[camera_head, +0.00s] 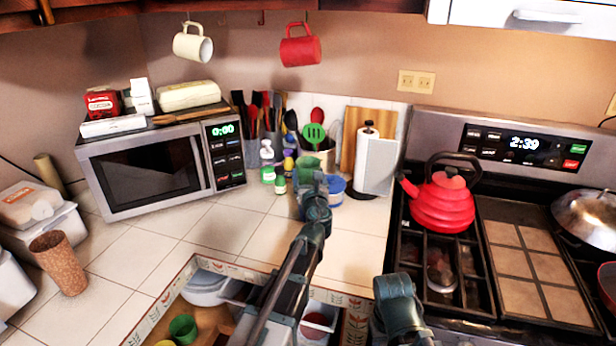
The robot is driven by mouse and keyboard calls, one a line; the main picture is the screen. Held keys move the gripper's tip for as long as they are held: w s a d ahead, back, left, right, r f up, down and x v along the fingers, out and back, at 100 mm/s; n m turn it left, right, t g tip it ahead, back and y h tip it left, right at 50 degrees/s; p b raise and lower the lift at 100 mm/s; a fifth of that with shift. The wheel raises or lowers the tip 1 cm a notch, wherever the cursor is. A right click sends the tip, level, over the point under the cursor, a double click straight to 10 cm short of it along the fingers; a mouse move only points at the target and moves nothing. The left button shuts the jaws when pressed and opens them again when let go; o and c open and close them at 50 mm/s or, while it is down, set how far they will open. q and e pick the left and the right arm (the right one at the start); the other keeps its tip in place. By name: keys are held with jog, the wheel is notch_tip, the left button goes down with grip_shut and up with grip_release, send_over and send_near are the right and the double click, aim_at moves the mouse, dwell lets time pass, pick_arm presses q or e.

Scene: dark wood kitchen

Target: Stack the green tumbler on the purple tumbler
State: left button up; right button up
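A green cup-like thing (307,164) shows on the counter behind the end of my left arm, which partly covers it. A blue container (334,188) stands just right of that arm end. Another green cup (183,328) sits low in the open recess at the bottom left. I cannot tell which green one is the tumbler, and no clearly purple tumbler shows. My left gripper (311,184) reaches far over the counter, close to the green and blue things; its fingers are too small and hidden to read. My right arm ends low beside the stove, with its gripper out of sight.
Small bottles (268,164) and a utensil crock stand left of my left gripper; a paper towel roll (376,163) is right. A microwave (158,163) fills the back left. A red kettle (443,203) sits on the stove. The tiles before the microwave are clear.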

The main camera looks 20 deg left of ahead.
pick_arm(q)
jog(key=shift+f+b, duration=0.4)
jog(key=shift+f, duration=0.1)
pick_arm(e)
jog(key=shift+f, duration=0.55)
pick_arm(q)
jog(key=o, duration=1.2)
jog(key=shift+c, duration=0.2)
jog(key=shift+r, duration=0.1)
pick_arm(e)
jog(key=shift+r, duration=0.15)
pick_arm(q)
jog(key=shift+r+p, duration=0.25)
jog(key=shift+p, duration=0.15)
pick_arm(e)
jog(key=shift+r, duration=0.25)
pick_arm(q)
jog(key=shift+r+p, duration=0.45)
pick_arm(e)
jog(key=shift+r, duration=0.45)
jog(key=shift+f, duration=0.2)
pick_arm(q)
jog(key=v, duration=1.2)
jog(key=shift+f, duration=0.2)
